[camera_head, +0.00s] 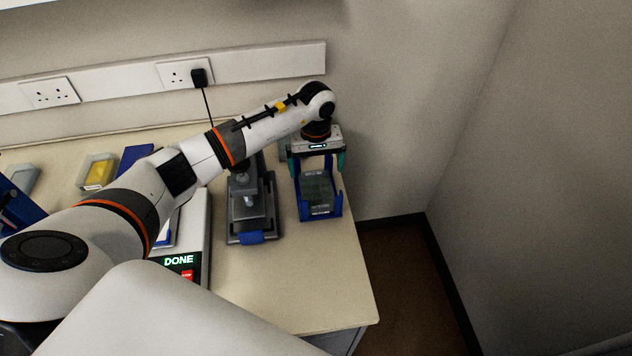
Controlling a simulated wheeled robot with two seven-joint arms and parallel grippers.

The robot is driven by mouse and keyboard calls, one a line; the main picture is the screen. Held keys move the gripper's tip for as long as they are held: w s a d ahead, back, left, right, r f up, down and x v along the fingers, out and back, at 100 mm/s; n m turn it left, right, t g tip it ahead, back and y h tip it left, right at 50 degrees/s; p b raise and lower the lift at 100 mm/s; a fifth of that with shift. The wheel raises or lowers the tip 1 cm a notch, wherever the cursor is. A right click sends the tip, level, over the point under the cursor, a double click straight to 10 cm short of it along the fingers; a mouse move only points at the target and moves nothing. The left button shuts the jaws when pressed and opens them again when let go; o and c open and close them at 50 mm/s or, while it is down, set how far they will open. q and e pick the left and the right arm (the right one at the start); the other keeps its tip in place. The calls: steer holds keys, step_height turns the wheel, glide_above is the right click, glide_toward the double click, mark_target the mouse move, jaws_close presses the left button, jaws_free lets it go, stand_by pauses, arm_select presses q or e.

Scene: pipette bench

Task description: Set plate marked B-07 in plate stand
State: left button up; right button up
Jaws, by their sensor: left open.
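A blue plate stand (322,216) stands near the right end of the bench. A greenish, see-through plate (318,186) sits between its side walls; a pale label at its front is too small to read, so I cannot tell if it says B-07. My left gripper (316,164) is over the back part of the stand, pointing down. Its teal fingers are spread wide, one on each side, and it is open. The gripper and arm hide the back of the stand. My right gripper is not in view.
A grey device (250,205) with a blue front tab stands just left of the stand. Further left are a white instrument (196,245) showing DONE, and a tray with yellow contents (97,172). The bench's right edge is close to the stand; bare bench (300,270) lies in front.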

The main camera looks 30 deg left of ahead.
arm_select(q)
step_height(320, 180, up, 5)
steer(key=shift+r+b, duration=0.2)
steer(key=shift+b, duration=0.55)
